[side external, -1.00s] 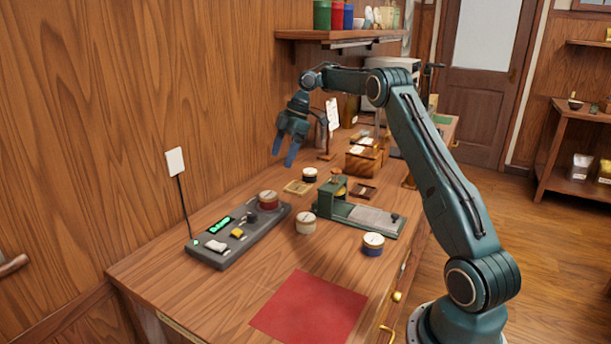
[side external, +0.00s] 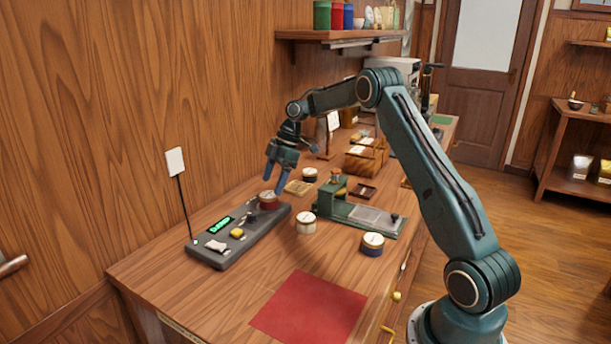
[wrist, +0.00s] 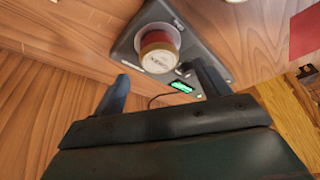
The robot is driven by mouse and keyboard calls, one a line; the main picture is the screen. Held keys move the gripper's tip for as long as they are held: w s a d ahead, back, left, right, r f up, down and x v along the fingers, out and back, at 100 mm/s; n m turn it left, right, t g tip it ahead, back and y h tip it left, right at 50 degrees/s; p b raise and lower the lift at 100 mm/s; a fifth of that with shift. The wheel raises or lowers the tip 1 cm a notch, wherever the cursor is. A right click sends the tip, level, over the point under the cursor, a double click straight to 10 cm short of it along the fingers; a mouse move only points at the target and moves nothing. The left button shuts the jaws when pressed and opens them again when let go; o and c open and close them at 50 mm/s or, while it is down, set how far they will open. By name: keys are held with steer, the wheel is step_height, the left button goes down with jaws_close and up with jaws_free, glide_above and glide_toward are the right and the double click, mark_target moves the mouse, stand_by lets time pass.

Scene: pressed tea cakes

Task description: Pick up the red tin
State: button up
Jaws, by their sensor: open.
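The red tin (side external: 269,201) is a short round tin with a pale lid and stands on the far end of a dark grey console (side external: 228,245). In the wrist view the tin (wrist: 157,46) shows its labelled lid, just beyond and between the fingertips. My gripper (side external: 273,187) is open, pointing down, with its blue fingers just above the tin; it also shows in the wrist view (wrist: 164,72). Nothing is between the fingers. I cannot tell whether a fingertip touches the tin.
A white tin (side external: 306,222), a blue tin (side external: 373,245) and a black tin (side external: 310,174) stand nearby. A green press (side external: 350,210) is to the right. A red mat (side external: 310,308) lies at the front. The wooden wall is close on the left.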

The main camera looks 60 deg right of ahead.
mark_target(268, 194)
steer(key=shift+x, duration=2.6)
steer(key=c, duration=1.1)
steer(key=shift+c, duration=0.2)
steer(key=shift+r, duration=0.1)
steer(key=shift+r, duration=4.95)
